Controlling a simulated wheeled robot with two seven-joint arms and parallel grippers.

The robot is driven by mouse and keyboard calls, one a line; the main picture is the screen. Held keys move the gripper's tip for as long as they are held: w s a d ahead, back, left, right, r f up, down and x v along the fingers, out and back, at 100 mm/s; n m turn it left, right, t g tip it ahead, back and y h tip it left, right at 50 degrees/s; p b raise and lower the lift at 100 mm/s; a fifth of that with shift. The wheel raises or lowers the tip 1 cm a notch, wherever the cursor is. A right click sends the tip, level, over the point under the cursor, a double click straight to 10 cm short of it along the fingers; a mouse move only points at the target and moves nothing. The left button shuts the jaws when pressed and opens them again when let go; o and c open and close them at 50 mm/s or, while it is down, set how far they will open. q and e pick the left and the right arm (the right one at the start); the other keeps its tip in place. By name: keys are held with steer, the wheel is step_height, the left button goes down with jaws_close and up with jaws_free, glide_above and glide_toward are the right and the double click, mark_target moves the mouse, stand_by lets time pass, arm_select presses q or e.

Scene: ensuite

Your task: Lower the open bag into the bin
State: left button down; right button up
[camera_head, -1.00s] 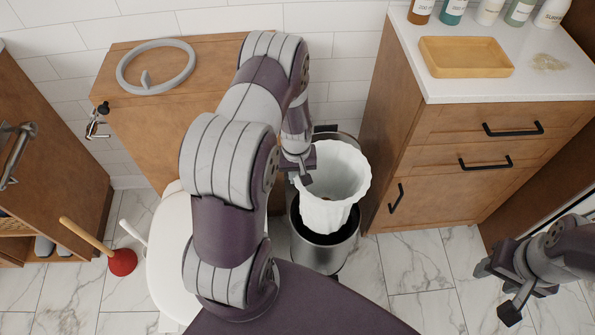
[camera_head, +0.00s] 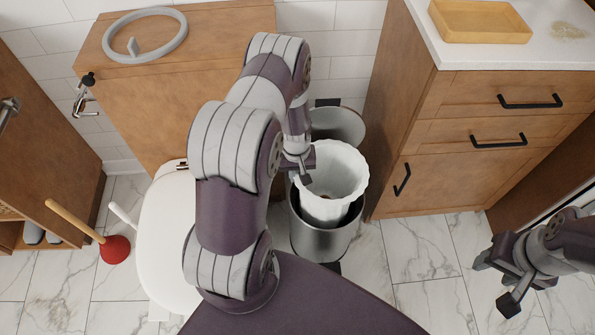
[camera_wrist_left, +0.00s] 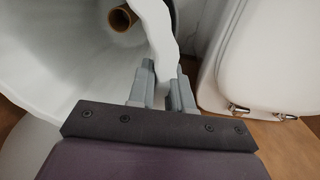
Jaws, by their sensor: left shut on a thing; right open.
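The open white bag (camera_head: 338,172) is upright, its lower part inside the metal bin (camera_head: 322,240) and its wavy rim above the bin's mouth. My left gripper (camera_head: 301,168) is shut on the bag's rim at its left side. The left wrist view shows the bag's inner wall (camera_wrist_left: 60,75) and the gripper's fingers (camera_wrist_left: 165,82) on its edge. A brown cardboard tube (camera_wrist_left: 121,18) lies inside the bag. The bin's raised lid (camera_head: 338,124) stands behind the bag. My right gripper (camera_head: 494,283) is open and empty at the lower right, away from the bag.
A white toilet (camera_head: 160,240) stands left of the bin; its seat shows in the left wrist view (camera_wrist_left: 255,65). A wooden vanity (camera_head: 440,150) stands close on the right. A red plunger (camera_head: 115,249) is on the floor at left. Marble floor (camera_head: 400,255) lies clear between bin and right gripper.

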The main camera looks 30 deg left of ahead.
arm_select(q)
steer(key=shift+w+d, duration=0.2)
steer(key=shift+d, duration=0.1)
stand_by(0.4)
steer(key=shift+p, duration=0.3)
stand_by(0.3)
stand_by(0.4)
jaws_free()
stand_by(1.1)
step_height(320, 180, up, 8)
steer(key=p, duration=0.7)
steer(key=shift+r+p, duration=0.25)
steer(key=shift+p, duration=0.1)
steer(key=shift+f, duration=0.25)
